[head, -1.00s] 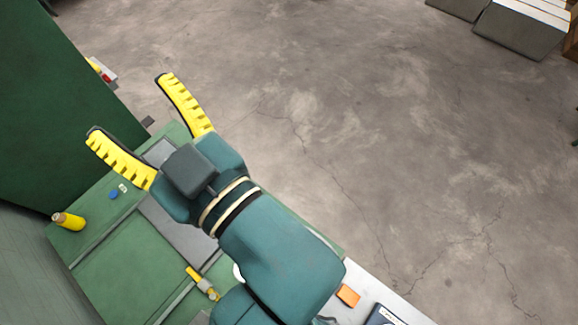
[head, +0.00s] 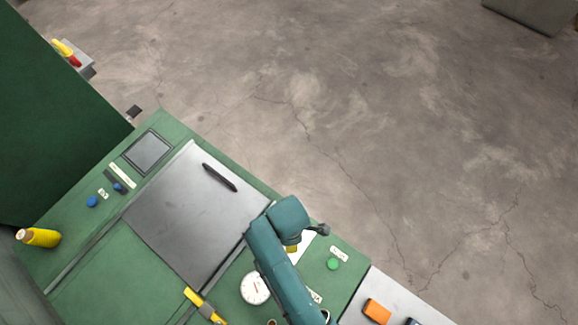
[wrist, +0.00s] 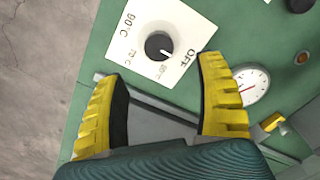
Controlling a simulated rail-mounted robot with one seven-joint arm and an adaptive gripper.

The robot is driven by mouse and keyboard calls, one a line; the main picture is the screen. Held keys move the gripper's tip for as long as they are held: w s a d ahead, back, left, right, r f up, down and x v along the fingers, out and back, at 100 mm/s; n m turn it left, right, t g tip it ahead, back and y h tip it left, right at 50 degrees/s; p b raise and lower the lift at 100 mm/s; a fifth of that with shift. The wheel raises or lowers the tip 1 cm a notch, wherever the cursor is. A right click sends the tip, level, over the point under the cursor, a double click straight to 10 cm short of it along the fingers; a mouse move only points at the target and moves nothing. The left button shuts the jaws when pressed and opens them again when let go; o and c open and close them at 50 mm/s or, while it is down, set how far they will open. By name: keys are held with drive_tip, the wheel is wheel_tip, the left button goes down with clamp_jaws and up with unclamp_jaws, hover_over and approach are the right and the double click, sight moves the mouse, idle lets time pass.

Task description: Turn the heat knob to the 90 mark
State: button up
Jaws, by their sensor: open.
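The heat knob (wrist: 158,45) is a dark round knob on a white square dial plate (wrist: 188,22) in the wrist view. The plate reads 90°C at the upper left, OFF at the right, and smaller marks below. A small light mark on the knob seems to face the lower right, toward the OFF side, but is too small to be sure. My gripper (wrist: 163,72) is open and empty, with its yellow-ribbed fingers either side of and short of the knob. In the head view my arm covers most of the gripper and the knob; an edge of the plate (head: 306,242) shows.
A white gauge (head: 255,288) sits beside my arm on the green panel. A green button (head: 333,264) is to the right. A yellow-handled item (head: 203,304) lies left of the gauge. The steel plate (head: 185,215) with a black handle (head: 219,177) is otherwise bare.

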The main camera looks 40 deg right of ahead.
wheel_tip(320, 180, down, 9)
drive_tip(key=shift+w+f+b, duration=0.1)
drive_tip(key=shift+b, duration=0.4)
drive_tip(key=c, duration=1.2)
